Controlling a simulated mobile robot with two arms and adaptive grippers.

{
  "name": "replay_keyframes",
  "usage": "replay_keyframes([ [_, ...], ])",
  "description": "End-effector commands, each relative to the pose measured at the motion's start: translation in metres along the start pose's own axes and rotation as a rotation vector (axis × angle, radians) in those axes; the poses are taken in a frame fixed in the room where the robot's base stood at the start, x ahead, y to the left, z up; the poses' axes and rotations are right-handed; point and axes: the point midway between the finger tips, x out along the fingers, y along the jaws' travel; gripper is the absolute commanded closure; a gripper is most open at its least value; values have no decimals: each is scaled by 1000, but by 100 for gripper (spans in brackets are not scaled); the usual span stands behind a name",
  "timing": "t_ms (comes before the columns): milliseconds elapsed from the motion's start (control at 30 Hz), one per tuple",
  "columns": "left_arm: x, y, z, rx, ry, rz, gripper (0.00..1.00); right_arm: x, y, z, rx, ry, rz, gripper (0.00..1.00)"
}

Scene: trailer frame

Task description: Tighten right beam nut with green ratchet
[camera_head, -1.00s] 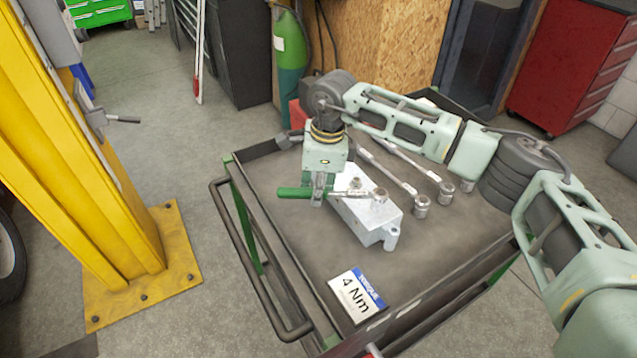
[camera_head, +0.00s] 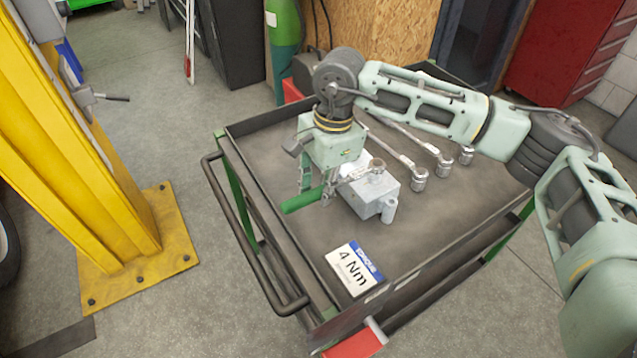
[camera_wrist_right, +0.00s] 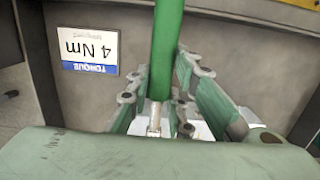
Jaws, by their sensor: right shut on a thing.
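The green ratchet (camera_head: 300,202) has a green handle and a metal shank with a round head (camera_head: 377,167). My right gripper (camera_head: 328,188) is shut on it and points down over the cart. In the right wrist view the green handle (camera_wrist_right: 166,50) runs between the fingers, with the metal shank below. The ratchet's head is above a grey metal block (camera_head: 370,205) on the cart tray; I cannot tell if it touches it. The right beam nut cannot be made out. My left gripper is not in view.
The cart tray (camera_head: 420,225) also holds several metal wrenches with sockets (camera_head: 418,179) right of the block and a "4 Nm" torque label (camera_head: 354,268) at its front. A yellow post (camera_head: 75,150) stands left of the cart. The tray's front right is clear.

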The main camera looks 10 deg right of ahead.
Motion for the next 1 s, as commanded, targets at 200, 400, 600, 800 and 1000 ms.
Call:
replay_keyframes([
  [200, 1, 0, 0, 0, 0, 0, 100, 0, -2, 0, 12, 0, -2, 100],
  [400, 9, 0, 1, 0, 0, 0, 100, 1, -16, -1, 109, 1, -14, 100],
  [600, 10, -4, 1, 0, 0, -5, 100, -1, -23, -2, 162, 1, -20, 100],
  [800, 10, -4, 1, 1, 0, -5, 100, -1, -23, -2, 166, 1, -20, 100],
  [1000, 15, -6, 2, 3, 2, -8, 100, 1, -32, -5, 231, 2, -28, 100],
])
